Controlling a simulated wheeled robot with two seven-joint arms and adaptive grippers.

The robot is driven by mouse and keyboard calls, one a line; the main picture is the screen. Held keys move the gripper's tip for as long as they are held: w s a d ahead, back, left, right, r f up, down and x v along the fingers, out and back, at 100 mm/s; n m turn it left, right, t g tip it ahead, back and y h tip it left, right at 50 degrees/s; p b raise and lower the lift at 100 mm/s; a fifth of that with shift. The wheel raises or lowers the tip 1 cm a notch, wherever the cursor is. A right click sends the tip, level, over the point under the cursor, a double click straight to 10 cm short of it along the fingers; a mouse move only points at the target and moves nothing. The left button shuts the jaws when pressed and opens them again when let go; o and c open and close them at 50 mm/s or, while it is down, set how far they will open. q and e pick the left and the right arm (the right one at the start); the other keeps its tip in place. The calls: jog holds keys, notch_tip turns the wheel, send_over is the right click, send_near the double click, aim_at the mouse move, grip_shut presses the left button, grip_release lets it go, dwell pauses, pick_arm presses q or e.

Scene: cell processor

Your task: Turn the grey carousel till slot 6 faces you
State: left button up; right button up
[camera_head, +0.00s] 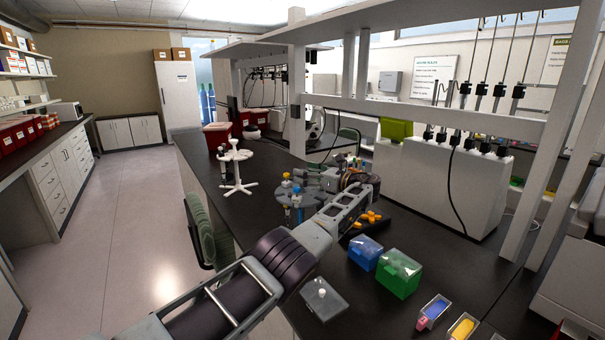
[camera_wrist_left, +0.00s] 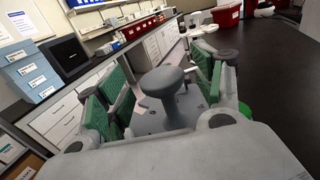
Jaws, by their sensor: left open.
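The grey carousel (camera_head: 297,198) stands on the black bench in the head view, with blue- and orange-capped tubes around its rim. Its slot numbers are too small to read. My left arm comes in past its near right side, and my left gripper (camera_head: 324,178) is at its right, partly covering it. In the left wrist view my left gripper (camera_wrist_left: 162,78) is open, with green pads on both fingers. A grey round-topped knob (camera_wrist_left: 165,82) stands between the fingers over a grey plate, with gaps visible on both sides. My right gripper is not in view.
A white tube stand (camera_head: 237,170) is left of the carousel. Orange pieces (camera_head: 370,216), a blue box (camera_head: 365,252) and a green box (camera_head: 399,273) sit to the right and nearer. A white frame with hanging pipettes (camera_head: 490,105) stands behind. A green chair (camera_head: 205,235) is at the bench's left edge.

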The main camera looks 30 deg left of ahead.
pick_arm(q)
jog(key=d, duration=0.3)
jog(key=shift+s+d, duration=0.2)
jog(key=shift+d, duration=0.05)
jog(key=shift+s+d, duration=0.15)
jog(key=shift+d, duration=0.75)
